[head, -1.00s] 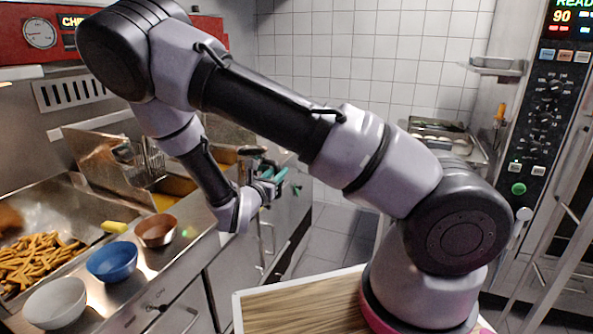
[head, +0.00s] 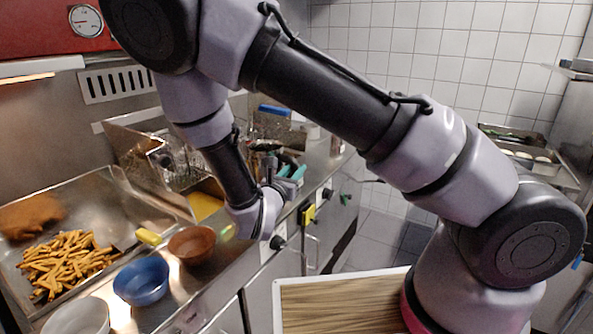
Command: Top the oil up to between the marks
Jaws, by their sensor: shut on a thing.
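My gripper (head: 287,174), with teal fingertips, is low over the counter at the fryer's right side. It is shut on a metal vessel with a dark round mouth (head: 265,148), seemingly a jug, which looks roughly upright. My wrist and the fingers hide much of it, and its contents cannot be seen. Yellow oil (head: 205,206) shows in the fryer well, to the left of and partly behind my forearm. A wire basket (head: 180,160) is at the well. The level marks cannot be made out.
A steel tray of fries (head: 68,262) is at left. A blue bowl (head: 141,281), a copper-brown bowl (head: 191,244) and a white bowl (head: 76,317) stand along the counter's front. A yellow handle (head: 150,237) sticks out nearby. Tiled floor (head: 375,230) at right is open.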

